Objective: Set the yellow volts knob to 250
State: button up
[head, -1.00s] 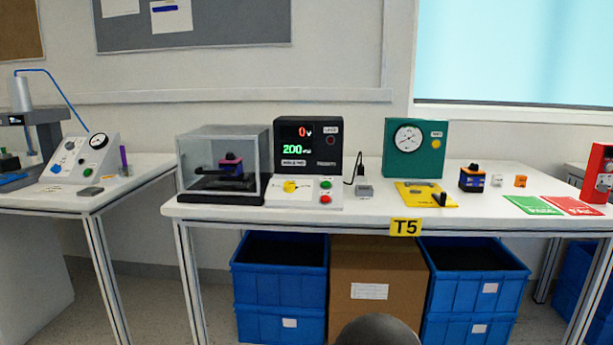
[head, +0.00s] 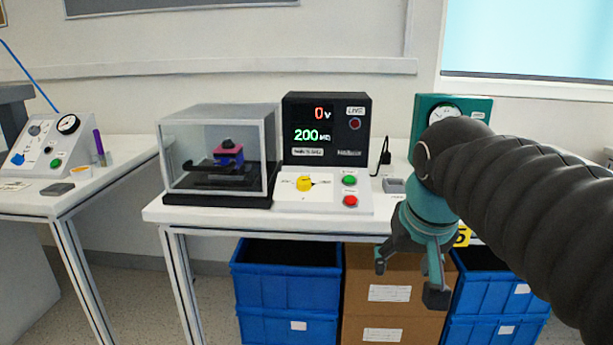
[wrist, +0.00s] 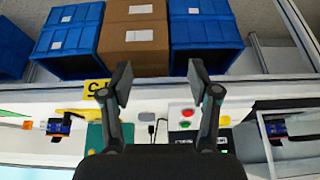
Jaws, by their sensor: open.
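The yellow volts knob (head: 304,184) sits on the white sloped front panel (head: 290,203) of the black tester (head: 326,128). The tester's display reads 0 V in red and 200 in green. The scale marks round the knob are too small to read. My gripper (head: 407,277) hangs open and empty in front of the table's edge, to the right of the knob and lower in the picture. In the wrist view its two fingers (wrist: 158,88) are spread wide with nothing between them.
A green button (head: 349,180) and a red button (head: 350,201) lie right of the knob. A clear-lidded box (head: 217,150) stands to the left. A green gauge box (head: 468,104) stands to the right, partly behind my arm. Blue crates (head: 283,290) and cartons (head: 385,290) are below the table.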

jog(key=w+a+r+m, duration=0.1)
jog(key=w+a+r, duration=0.6)
jog(key=w+r, duration=0.6)
jog(key=m+g+h, duration=0.1)
jog(key=m, duration=0.1)
send_near(303, 180)
jog(key=b+x, duration=0.5)
jog(key=x, duration=0.4)
jog(key=c, duration=1.2)
